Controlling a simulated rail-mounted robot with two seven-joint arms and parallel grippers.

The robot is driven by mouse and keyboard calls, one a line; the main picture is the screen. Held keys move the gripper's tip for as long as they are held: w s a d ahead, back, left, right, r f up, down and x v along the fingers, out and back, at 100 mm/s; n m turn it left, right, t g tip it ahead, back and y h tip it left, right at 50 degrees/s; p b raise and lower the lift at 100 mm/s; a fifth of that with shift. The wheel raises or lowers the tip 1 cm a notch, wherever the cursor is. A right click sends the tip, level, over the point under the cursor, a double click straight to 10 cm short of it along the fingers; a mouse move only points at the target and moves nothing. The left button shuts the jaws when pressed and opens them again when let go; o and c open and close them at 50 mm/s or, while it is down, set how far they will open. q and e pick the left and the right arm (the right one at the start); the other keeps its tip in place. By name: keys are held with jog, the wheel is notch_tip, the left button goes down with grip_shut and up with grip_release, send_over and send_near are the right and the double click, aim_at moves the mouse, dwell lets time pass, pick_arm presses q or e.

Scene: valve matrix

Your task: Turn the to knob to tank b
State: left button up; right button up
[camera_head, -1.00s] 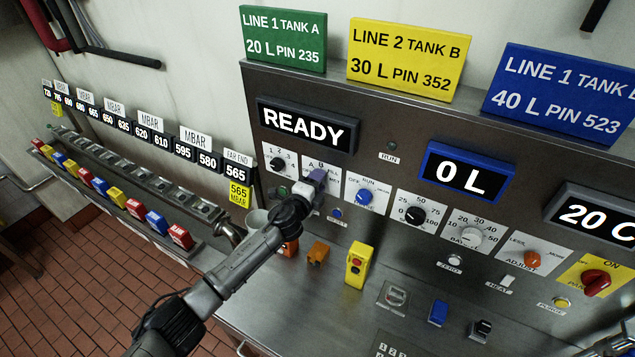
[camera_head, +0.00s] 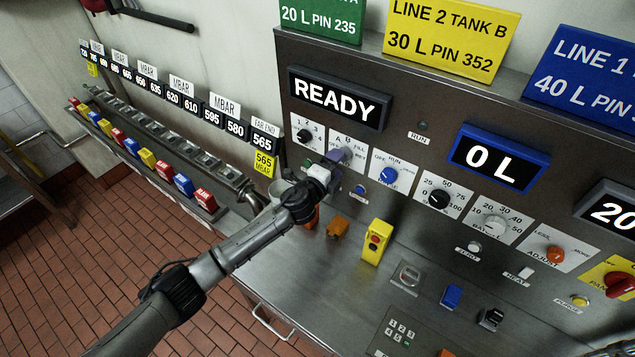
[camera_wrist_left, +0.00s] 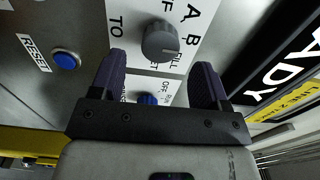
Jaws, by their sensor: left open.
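The TO knob is a round grey knob (camera_head: 341,155) on a white plate marked A, B and FILL, on the upright steel panel below the READY display. It also shows in the left wrist view (camera_wrist_left: 160,42), with "TO" on the plate's other side. A mark on its face seems to point towards FILL, but this is hard to read. My left gripper (camera_head: 333,170) is open with its purple fingers in front of the plate. In the left wrist view the fingers (camera_wrist_left: 159,66) stand on either side of the knob, apart from it. My right gripper is not in view.
A knob marked 1 to 4 (camera_head: 305,136) is left of the TO knob. A blue knob (camera_head: 389,175) is to the right. A blue reset button (camera_wrist_left: 66,60) is close by.

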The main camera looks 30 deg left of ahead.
pick_arm(q)
jog(key=s+a, duration=0.1)
jog(key=s, duration=0.8)
jog(key=shift+s+a, duration=0.25)
